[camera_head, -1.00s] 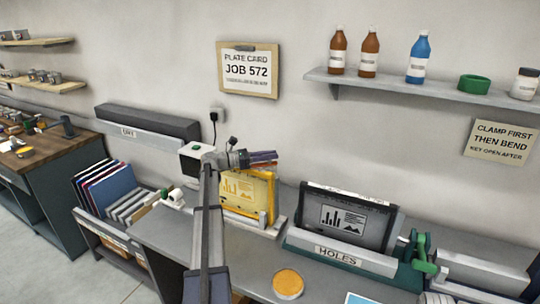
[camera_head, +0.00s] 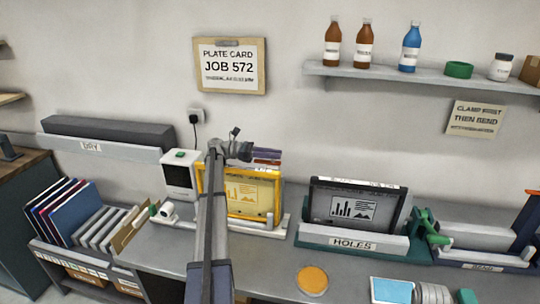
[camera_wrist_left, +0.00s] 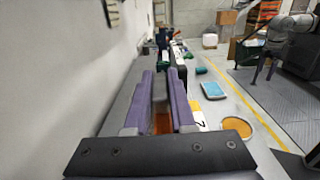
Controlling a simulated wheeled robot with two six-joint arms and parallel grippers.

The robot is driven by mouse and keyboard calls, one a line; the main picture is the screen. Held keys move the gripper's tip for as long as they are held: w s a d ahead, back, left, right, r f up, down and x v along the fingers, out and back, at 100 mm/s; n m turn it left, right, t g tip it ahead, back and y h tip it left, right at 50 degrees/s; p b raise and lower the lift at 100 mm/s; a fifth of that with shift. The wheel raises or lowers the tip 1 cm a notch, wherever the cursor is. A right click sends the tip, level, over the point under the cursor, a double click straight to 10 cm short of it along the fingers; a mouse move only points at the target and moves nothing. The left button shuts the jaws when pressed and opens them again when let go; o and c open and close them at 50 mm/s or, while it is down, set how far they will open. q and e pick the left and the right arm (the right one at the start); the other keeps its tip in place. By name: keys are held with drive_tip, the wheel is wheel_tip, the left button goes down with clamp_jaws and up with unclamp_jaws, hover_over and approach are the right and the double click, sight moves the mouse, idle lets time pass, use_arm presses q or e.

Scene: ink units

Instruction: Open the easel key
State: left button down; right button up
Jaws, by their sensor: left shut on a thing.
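A yellow-framed plate (camera_head: 240,214) with a dark chart on it stands upright in a pale holder on the bench. My left gripper (camera_head: 266,157) is at the top edge of this frame, with its purple fingers pointing right. In the left wrist view the fingers (camera_wrist_left: 163,105) are close together around an orange-brown thing (camera_wrist_left: 162,123), likely the frame's top. I cannot make out which part is the easel key. My right gripper is not in view.
A green HOLES unit (camera_head: 350,243) holding a dark plate (camera_head: 350,207) stands to the right, with a BEND unit (camera_head: 485,262) beyond it. A white box (camera_head: 179,175) stands left of the yellow frame. An orange disc (camera_head: 312,280) lies on the bench front.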

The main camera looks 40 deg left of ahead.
use_arm(q)
drive_tip(key=shift+g, duration=0.3)
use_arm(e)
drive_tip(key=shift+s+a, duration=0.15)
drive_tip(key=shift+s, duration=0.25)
use_arm(q)
drive_tip(key=c, duration=0.8)
unclamp_jaws()
drive_tip(key=shift+o, duration=0.2)
